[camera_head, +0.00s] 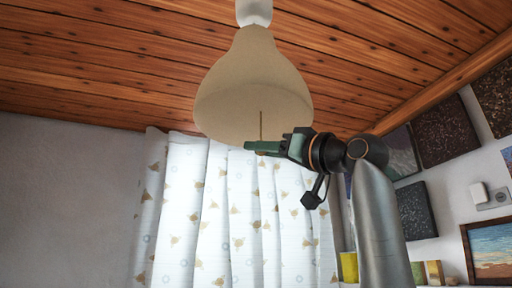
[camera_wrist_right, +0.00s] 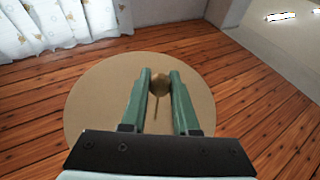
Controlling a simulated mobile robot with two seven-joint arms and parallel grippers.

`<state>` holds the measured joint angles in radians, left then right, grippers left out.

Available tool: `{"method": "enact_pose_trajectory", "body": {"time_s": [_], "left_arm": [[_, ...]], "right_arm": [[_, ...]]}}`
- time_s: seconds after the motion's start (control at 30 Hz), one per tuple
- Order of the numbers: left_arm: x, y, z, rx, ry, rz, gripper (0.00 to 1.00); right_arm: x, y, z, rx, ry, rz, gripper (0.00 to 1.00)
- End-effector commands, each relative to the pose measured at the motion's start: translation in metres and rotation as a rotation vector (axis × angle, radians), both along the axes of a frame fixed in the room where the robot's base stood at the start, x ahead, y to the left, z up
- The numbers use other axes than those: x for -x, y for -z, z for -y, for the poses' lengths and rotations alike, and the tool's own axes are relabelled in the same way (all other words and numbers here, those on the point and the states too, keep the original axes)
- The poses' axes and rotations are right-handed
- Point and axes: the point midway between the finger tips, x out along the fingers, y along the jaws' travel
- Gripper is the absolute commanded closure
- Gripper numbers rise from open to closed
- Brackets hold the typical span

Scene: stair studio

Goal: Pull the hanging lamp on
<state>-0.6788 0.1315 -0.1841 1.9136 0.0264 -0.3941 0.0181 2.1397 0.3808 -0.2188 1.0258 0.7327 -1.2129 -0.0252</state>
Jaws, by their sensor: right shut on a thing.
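The hanging lamp (camera_head: 250,85) has a beige bell-shaped shade under the wooden ceiling; I see no bright glow from it. A thin brown pull cord (camera_head: 261,124) hangs from inside the shade. My right gripper (camera_head: 262,147) is at the cord's lower end, just below the shade's rim. In the right wrist view, the green fingers (camera_wrist_right: 160,92) are shut on a round brown knob (camera_wrist_right: 160,83) at the end of the cord. The shade (camera_wrist_right: 88,100) shows there as a tan disc behind the fingers. My left gripper is not in view.
A white patterned curtain (camera_head: 190,215) hangs behind, below the lamp. Dark panels (camera_head: 443,130), a framed picture (camera_head: 490,252) and a small white wall box (camera_head: 478,193) are on the right wall. The space left of the lamp is clear.

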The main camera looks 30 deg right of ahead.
Motion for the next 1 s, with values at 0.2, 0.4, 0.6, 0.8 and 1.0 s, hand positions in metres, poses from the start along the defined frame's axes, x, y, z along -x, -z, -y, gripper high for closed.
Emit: {"method": "enact_pose_trajectory", "body": {"time_s": [0.2,0.4,0.6,0.8,1.0], "left_arm": [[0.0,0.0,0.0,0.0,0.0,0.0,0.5],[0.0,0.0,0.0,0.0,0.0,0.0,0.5],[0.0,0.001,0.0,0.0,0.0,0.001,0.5],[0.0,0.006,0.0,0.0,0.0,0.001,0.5],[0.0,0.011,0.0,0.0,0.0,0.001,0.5]], "right_arm": [[0.0,0.0,0.0,0.0,0.0,-0.001,1.0],[0.0,0.0,0.0,0.0,0.0,-0.001,1.0],[0.0,0.002,0.0,0.0,0.0,-0.001,1.0],[0.0,0.008,0.0,0.0,0.0,-0.001,1.0],[-0.001,0.015,0.0,0.001,0.0,-0.002,1.0]]}}
